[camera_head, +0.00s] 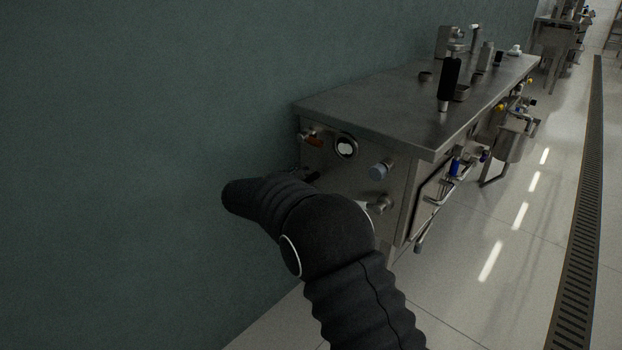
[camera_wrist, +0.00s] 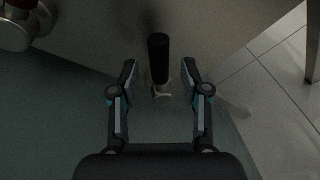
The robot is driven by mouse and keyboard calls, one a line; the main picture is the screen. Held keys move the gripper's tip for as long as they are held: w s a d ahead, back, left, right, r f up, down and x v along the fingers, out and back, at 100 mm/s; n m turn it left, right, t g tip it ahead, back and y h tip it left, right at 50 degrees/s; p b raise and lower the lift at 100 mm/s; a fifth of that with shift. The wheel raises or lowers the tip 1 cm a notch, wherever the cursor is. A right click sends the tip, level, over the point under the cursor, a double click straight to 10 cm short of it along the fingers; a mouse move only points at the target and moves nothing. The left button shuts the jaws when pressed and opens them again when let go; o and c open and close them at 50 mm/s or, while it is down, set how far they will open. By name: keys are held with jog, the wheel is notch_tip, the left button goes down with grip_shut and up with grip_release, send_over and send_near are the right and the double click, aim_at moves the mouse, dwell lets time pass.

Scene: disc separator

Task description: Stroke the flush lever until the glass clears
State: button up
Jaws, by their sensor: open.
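A black-handled lever (camera_wrist: 158,58), likely the flush lever, sticks out from the grey metal panel in the wrist view, with a pale metal fitting at its lower end. My gripper (camera_wrist: 160,70) is open, with one finger on each side of the black handle and a visible gap on both sides. In the head view my arm hides most of the gripper and the lever. A round glass (camera_head: 346,146) with a metal rim sits on the cabinet's end panel; its face shows a white patch with dark areas.
The steel cabinet (camera_head: 375,108) stands along the green wall. Its end panel carries a blue-grey knob (camera_head: 380,170), a red-orange handled fitting (camera_head: 314,141) and a metal pipe stub (camera_head: 381,205). Bottles and small fittings stand on top.

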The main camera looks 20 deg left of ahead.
jog(key=shift+x, duration=1.45)
grip_shut()
